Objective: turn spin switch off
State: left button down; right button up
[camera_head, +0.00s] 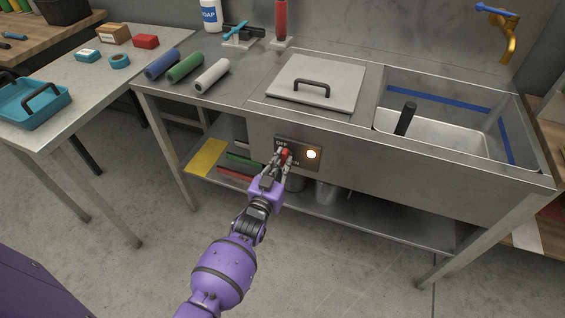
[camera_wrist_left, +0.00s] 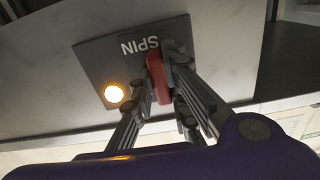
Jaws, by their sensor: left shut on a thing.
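The spin switch is a red knob (camera_head: 285,154) on a dark panel (camera_head: 299,147) on the front of the metal sink bench. In the left wrist view the red knob (camera_wrist_left: 158,78) sits beside the word SPIN on the panel (camera_wrist_left: 112,62). A round lamp (camera_head: 312,154) on the panel glows; it also glows in the left wrist view (camera_wrist_left: 114,94). My left gripper (camera_head: 284,158) is shut on the red knob, with its fingers on either side of it. The fingers partly hide the knob and the panel lettering. My right gripper is in no view.
The bench has a lid with a black handle (camera_head: 313,87) and a sink basin (camera_head: 440,134) with a black upright handle. Blue, green and white rolls (camera_head: 212,75) lie at the back left. A lower shelf (camera_head: 355,216) holds several items. The floor in front is clear.

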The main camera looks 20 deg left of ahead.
pick_arm(q)
jog(key=c, duration=1.7)
grip_release()
jog(key=s, duration=1.2)
jog(key=shift+a, duration=0.2)
jog(key=s+g+p, duration=0.3)
jog(key=s, duration=0.8)
jog(key=s+f+g+p, duration=0.1)
jog(key=s+g+p, duration=0.2)
jog(key=s, duration=0.9)
jog(key=s+g+p, duration=0.3)
jog(key=s+p, duration=0.2)
jog(key=s, duration=0.6)
jog(key=shift+s+d+f, duration=0.2)
jog(key=shift+s+d, duration=0.05)
jog(key=shift+s, duration=0.05)
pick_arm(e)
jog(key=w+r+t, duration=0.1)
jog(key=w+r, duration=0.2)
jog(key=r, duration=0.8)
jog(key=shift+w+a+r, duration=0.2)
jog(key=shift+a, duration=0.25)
